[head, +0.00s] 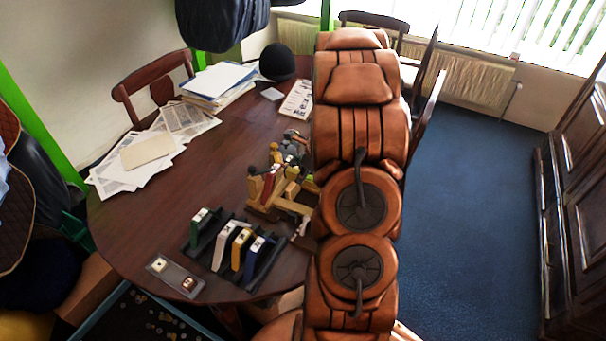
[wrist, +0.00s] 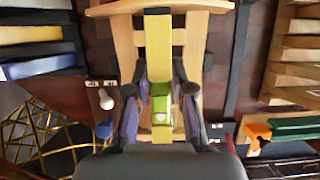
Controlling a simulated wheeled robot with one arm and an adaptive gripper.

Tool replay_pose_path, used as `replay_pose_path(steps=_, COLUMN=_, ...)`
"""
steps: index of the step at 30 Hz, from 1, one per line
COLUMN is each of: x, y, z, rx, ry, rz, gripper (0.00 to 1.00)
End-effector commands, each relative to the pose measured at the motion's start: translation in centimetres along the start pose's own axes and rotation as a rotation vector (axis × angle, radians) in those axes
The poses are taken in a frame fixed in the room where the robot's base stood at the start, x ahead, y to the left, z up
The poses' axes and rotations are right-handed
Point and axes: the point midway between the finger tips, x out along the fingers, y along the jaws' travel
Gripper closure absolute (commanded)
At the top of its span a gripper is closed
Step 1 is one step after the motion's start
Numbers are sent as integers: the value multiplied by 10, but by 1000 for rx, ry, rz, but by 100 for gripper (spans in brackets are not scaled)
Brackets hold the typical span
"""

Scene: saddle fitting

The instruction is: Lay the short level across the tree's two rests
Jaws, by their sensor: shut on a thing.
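The short level (wrist: 158,45) looks like a narrow yellow bar with a green block in the wrist view. My gripper (wrist: 160,88) has its two dark fingers on either side of it, shut on it around the green block. The wooden tree (wrist: 195,45) shows beneath and beyond the level, with a curved crosspiece at the top of the view. I cannot tell whether the level touches the rests.
A black rack (head: 222,262) with several coloured blocks stands left of the tree on the dark table (head: 160,215). A grey tray (head: 174,278) with two small items lies near the front edge. Papers (head: 140,165) cover the back left. Slatted wood (wrist: 295,60) is at right in the wrist view.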

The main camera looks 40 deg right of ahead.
Motion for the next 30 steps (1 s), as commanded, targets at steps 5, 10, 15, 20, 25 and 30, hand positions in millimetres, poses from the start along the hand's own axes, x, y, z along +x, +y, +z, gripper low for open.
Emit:
replay_pose_path(steps=5, x=1, y=0, z=0, rx=-1, ry=0, rz=0, gripper=100)
replay_pose_path(steps=10, x=1, y=0, z=0, rx=0, ry=0, rz=0, gripper=100)
replay_pose_path(steps=15, x=1, y=0, z=0, rx=0, ry=0, rz=1, gripper=100)
replay_pose_path(steps=20, x=3, y=0, z=-1, rx=0, ry=0, rz=0, gripper=100)
replay_pose_path(steps=25, x=6, y=0, z=-2, rx=-1, ry=0, rz=0, gripper=100)
replay_pose_path(steps=30, x=10, y=0, z=-4, rx=-1, ry=0, rz=0, gripper=100)
